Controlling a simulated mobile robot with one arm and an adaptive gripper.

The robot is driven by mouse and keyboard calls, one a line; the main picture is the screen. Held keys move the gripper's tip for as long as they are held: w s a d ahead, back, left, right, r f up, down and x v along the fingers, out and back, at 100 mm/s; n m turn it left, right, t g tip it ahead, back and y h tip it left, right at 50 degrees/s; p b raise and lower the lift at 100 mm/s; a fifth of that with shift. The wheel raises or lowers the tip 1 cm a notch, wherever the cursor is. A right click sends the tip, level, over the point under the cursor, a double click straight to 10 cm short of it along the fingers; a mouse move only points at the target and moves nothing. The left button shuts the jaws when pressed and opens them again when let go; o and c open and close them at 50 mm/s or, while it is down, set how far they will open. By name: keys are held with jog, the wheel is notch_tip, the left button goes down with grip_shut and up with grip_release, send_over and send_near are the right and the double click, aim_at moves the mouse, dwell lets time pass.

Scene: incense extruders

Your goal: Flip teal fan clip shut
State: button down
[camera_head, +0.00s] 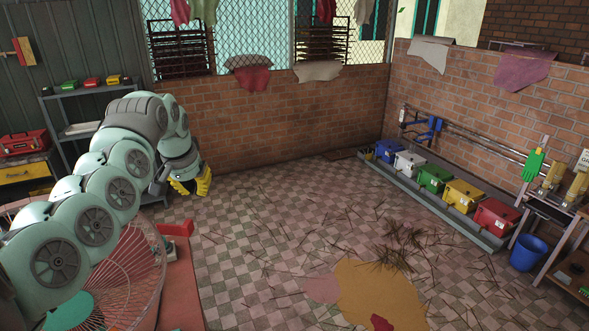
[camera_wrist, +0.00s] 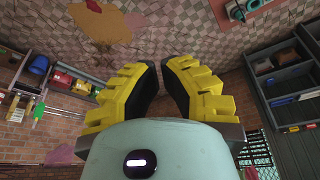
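A large fan with a pinkish wire cage (camera_head: 118,268) and a teal hub (camera_head: 72,310) is at the lower left of the head view, partly hidden behind my arm. No clip on it can be made out. My gripper (camera_head: 190,188) has yellow fingers and hangs in the air beyond the fan, over the floor. In the wrist view my gripper (camera_wrist: 160,72) has its two black-padded fingers apart with nothing between them. A small teal part (camera_wrist: 240,10) shows at the top right of the wrist view, cut by the edge.
A red bench (camera_head: 180,290) runs beside the fan, with a red block (camera_head: 176,228) at its far end. Shelves (camera_head: 90,95) stand at the left wall. Coloured boxes (camera_head: 435,178) line the right wall. The tiled floor between is mostly open, with scattered sticks and a tan patch (camera_head: 375,290).

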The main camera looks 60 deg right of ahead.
aim_at(177, 228)
notch_tip(177, 228, down, 6)
jog(key=s+a+p, duration=0.1)
jog(key=p, duration=0.9)
jog(key=shift+a+r+p, duration=0.15)
jog(key=shift+a+p, duration=0.2)
jog(key=shift+p, duration=0.05)
jog(key=shift+f+b, duration=0.3)
jog(key=shift+b, duration=1.05)
